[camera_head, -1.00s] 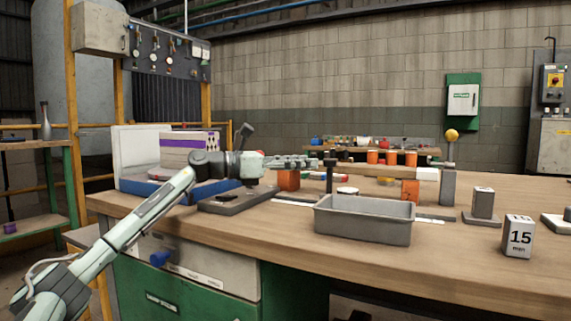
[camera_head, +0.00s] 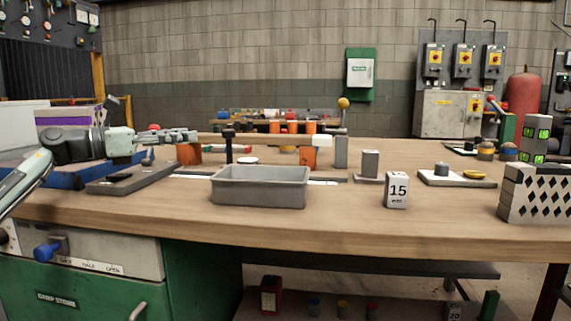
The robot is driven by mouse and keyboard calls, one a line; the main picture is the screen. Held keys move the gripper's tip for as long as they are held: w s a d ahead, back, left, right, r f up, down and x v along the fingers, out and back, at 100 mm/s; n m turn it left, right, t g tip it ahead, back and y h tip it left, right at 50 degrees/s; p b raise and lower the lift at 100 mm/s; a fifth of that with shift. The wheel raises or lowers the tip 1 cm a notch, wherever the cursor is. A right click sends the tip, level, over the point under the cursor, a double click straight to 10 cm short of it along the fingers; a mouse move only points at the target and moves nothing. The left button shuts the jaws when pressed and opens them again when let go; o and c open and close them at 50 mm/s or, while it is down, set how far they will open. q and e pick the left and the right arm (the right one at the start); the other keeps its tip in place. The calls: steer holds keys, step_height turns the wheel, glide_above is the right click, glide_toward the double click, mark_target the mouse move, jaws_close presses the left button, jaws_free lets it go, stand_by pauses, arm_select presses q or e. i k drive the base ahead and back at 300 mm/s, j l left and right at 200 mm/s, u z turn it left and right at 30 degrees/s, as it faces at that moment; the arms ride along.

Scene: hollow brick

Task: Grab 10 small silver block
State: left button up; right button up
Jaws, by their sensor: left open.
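A silver-grey block marked "15" (camera_head: 397,190) stands upright on the bench, right of the grey tray. A plain grey block (camera_head: 370,163) stands on a small base behind it. A small grey piece (camera_head: 441,169) sits on a flat plate farther right. I cannot read a "10" on any block. My left gripper (camera_head: 190,136) is open, held above the bench at the left, behind the tray and well apart from these blocks. My right gripper is not in view.
The grey tray (camera_head: 260,190) stands mid-bench. An orange-legged wooden rail (camera_head: 260,138) stands behind it. A perforated box (camera_head: 535,195) stands at the right edge.

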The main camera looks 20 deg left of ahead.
mark_target(370, 158)
steer(key=k+j, duration=0.7)
steer(key=k, duration=0.15)
